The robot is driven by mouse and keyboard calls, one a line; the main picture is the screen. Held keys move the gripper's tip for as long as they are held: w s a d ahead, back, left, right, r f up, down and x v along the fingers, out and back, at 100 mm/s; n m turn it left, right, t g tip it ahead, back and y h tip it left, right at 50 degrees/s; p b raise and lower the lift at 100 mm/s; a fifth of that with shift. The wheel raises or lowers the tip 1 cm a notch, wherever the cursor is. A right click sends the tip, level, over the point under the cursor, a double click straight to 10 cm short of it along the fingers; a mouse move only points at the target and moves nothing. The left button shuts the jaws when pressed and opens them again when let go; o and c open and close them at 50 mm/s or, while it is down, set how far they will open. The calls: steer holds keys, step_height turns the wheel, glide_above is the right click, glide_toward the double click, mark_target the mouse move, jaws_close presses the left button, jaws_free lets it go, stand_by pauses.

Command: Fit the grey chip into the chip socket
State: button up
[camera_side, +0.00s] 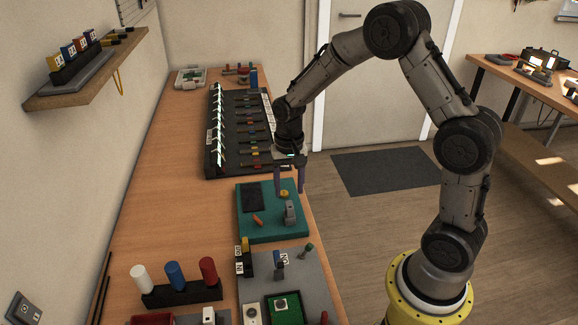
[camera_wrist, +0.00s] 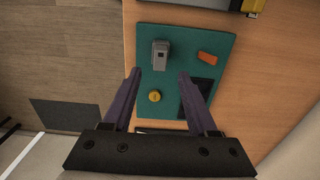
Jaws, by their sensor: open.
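A grey upright block (camera_side: 290,213) stands on the teal mat (camera_side: 258,230); it also shows in the wrist view (camera_wrist: 160,55). It is the only grey piece on the mat, but I cannot tell for sure that it is the grey chip. A small green board with a pale square (camera_side: 281,306) lies on the grey panel at the front; it may hold the chip socket, but it is too small to tell. My gripper (camera_side: 289,190) is open and empty above the mat.
A yellow round piece (camera_side: 284,193), an orange piece (camera_side: 258,221) and a black pad (camera_side: 253,197) share the mat. A dark rack of coloured parts (camera_side: 240,135) stands behind. White, blue and red cylinders (camera_side: 174,275) stand front left. The bench's left strip is clear.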

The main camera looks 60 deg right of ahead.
step_height(320, 180, up, 8)
steer(key=shift+f, duration=0.2)
step_height(320, 180, up, 8)
steer(key=t, duration=0.2)
glide_above(288, 204)
steer(key=s+a, duration=0.2)
steer(key=s+a+r+n+t, duration=0.2)
steer(key=s+r, duration=0.3)
steer(key=s, duration=0.1)
steer(key=s+a+f+n+t, duration=0.1)
steer(key=s+n, duration=0.6)
steer(key=s, duration=0.7)
steer(key=shift+s+a+f+t, duration=0.2)
steer(key=shift+a+f+t, duration=0.1)
steer(key=shift+a+f, duration=0.2)
